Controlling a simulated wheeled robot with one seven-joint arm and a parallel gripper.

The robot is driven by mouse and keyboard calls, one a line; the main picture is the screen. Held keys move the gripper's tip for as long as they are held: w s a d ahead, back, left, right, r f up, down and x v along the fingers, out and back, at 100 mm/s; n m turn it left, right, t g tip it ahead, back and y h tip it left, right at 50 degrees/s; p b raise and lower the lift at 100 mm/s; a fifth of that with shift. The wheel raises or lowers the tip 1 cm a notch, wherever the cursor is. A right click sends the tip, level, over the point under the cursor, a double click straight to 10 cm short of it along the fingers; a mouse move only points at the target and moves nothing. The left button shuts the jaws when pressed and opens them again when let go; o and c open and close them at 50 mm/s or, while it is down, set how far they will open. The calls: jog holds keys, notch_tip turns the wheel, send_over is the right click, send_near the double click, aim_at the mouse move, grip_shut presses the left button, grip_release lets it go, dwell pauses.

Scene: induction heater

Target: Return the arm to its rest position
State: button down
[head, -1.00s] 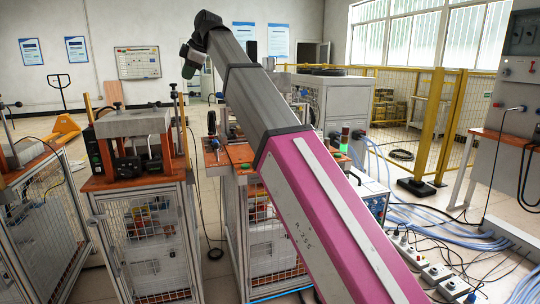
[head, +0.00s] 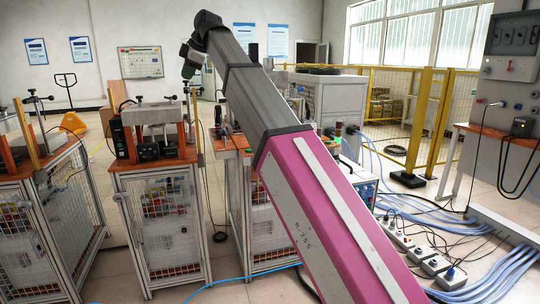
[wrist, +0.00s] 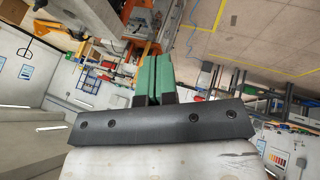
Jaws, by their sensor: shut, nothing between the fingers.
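My arm is magenta and dark grey in the head view. It reaches up and forward from the lower right to the upper left. My gripper (head: 188,68) hangs at its far end, in front of the back wall, and is small there. In the wrist view my gripper's two green fingers (wrist: 152,78) lie side by side, shut with nothing between them. The fingers touch nothing that I can see.
A caged workstation (head: 160,215) stands left of my arm, with another (head: 45,225) at the far left. A white cabinet (head: 333,100) stands behind the arm. A yellow fence (head: 425,120) and a grey electrical panel (head: 515,60) are right. Cables (head: 470,245) cover the right floor.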

jog(key=w+d+f+m+h, duration=0.15)
jog(key=d+f+m, duration=0.25)
jog(key=d+f, duration=0.7)
jog(key=w+d+f+m+h, duration=0.15)
jog(key=d+f+m, duration=0.3)
jog(key=f, duration=1.15)
jog(key=w+d+f+m+h, duration=0.1)
jog(key=w+d+f+m, duration=0.15)
jog(key=d+f, duration=0.85)
jog(key=s+d+f+m+g, duration=0.1)
jog(key=s+d+f+m, duration=0.3)
jog(key=f, duration=0.6)
jog(key=s+d+f+m+h, duration=0.1)
jog(key=s+d+f+m, duration=0.2)
jog(key=s+d+f, duration=0.6)
jog(key=s+d+f+m+g+h, duration=0.1)
jog(key=s+d+f+m, duration=0.3)
jog(key=s+d+f, duration=0.3)
notch_tip(320, 180, down, 5)
jog(key=shift+d+f+m+g, duration=0.15)
jog(key=shift+m+g, duration=0.15)
jog(key=shift+w, duration=0.1)
